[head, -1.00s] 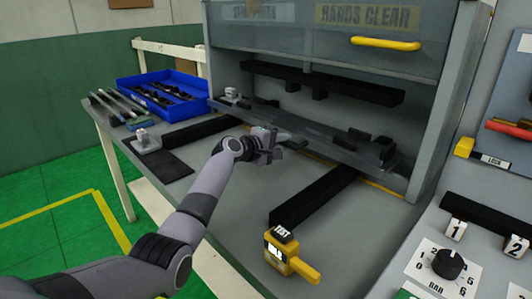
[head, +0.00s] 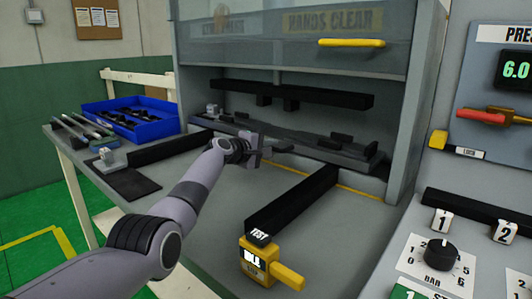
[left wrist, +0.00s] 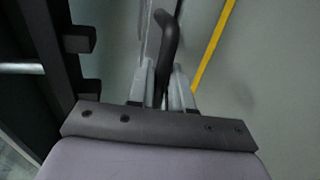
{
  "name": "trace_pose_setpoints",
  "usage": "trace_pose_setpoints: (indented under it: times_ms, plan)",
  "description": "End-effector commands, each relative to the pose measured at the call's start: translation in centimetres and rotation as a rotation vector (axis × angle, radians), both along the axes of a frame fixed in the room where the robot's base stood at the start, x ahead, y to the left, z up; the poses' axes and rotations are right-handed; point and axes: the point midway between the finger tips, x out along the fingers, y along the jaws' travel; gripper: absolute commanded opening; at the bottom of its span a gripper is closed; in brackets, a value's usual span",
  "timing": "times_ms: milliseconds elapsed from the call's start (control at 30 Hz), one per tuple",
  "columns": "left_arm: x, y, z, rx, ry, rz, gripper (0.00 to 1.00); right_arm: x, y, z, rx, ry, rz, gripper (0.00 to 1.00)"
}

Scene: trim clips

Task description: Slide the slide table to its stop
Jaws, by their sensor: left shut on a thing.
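The slide table (head: 310,146), a long grey plate with dark blocks on it, lies across the two black rails in the press opening, under a dark crossbar. My left gripper (head: 258,152) is at its front edge, near the middle. In the left wrist view the fingers (left wrist: 162,88) are shut on a dark curved handle (left wrist: 169,42), one finger on each side. The gripper hides part of the table's front edge. The back of the table is in shadow, so its gap to any stop cannot be told. My right gripper is not in view.
The raised guard with a yellow handle (head: 351,42) hangs above. A yellow TEST unit (head: 262,262) stands by the front end of the right rail (head: 293,207). A blue bin (head: 130,112) of dark parts is at left. The bench between the rails is clear.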

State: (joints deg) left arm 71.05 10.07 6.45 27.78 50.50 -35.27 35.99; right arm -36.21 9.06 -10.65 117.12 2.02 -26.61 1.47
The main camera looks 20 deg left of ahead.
Motion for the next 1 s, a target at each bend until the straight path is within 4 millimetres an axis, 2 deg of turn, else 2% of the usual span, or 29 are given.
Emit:
trace_pose_setpoints:
  times_ms: [367, 400, 433, 467, 800, 1000]
  plan:
    - [0.18, 0.04, 0.75, -0.001, -0.015, 0.006, 0.0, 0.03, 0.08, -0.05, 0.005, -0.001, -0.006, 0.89]
    - [0.19, 0.04, 0.78, -0.001, -0.016, 0.006, 0.23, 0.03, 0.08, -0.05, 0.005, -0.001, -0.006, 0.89]
    - [0.18, 0.03, 0.78, -0.001, -0.016, 0.005, 0.33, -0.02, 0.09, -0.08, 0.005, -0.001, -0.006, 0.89]
    - [0.18, 0.02, 0.77, -0.001, -0.015, 0.005, 0.35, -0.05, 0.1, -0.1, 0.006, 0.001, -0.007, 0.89]
    - [0.07, 0.04, 0.43, -0.001, -0.008, 0.003, 0.35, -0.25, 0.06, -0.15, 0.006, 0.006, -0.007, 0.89]
    - [-0.49, 0.29, 0.63, -0.001, -0.008, 0.003, 0.35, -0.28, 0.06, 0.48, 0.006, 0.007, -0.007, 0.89]
